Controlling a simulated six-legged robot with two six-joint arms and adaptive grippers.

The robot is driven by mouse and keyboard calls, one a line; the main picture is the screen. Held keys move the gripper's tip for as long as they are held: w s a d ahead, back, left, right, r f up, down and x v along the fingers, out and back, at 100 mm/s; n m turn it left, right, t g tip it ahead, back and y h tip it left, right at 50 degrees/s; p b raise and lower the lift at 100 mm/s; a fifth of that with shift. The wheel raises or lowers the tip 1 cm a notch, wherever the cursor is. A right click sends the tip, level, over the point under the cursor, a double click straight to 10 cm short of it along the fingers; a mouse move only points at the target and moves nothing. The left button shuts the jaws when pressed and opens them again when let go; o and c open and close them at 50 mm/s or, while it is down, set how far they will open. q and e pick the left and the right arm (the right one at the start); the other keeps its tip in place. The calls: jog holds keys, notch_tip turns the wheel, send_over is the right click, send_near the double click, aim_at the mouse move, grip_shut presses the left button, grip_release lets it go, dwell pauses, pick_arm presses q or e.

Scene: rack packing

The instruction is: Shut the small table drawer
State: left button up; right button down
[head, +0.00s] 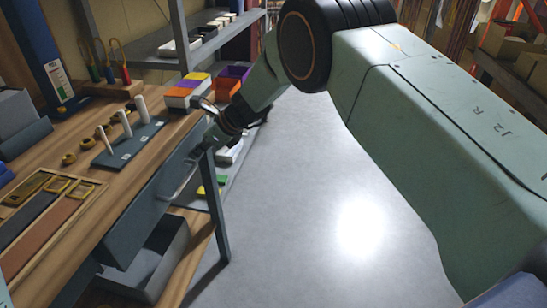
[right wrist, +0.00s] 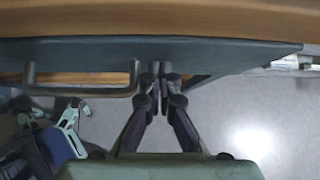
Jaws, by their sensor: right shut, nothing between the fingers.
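The small drawer shows its blue-grey front panel (head: 150,205) under the wooden table's front edge. No inside of the drawer shows, and a small gap could not be told. Its bar handle (right wrist: 82,91) sticks out left of my fingers in the right wrist view, where the panel (right wrist: 220,54) runs across the top. My right gripper (head: 209,131) is at the far end of the panel. In the right wrist view, my right gripper (right wrist: 160,88) is shut and empty, its tips at the panel just right of the handle. Contact cannot be told for certain. My left gripper is out of view.
The wooden table (head: 62,150) holds a peg board (head: 128,143), rings and a framed tray (head: 45,215). A grey bin (head: 165,262) stands on the lower shelf beneath the drawer. A table leg (head: 216,210) is near my right gripper. The floor (head: 300,220) is clear.

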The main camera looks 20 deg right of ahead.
aim_at(188, 147)
jog(key=shift+w+a+p, duration=0.15)
jog(key=shift+w+a, duration=0.3)
jog(key=shift+a, duration=0.2)
jog(key=shift+w+a+p, duration=0.15)
jog(key=shift+w+a, duration=0.25)
jog(key=shift+a, duration=0.2)
jog(key=shift+a+r, duration=0.15)
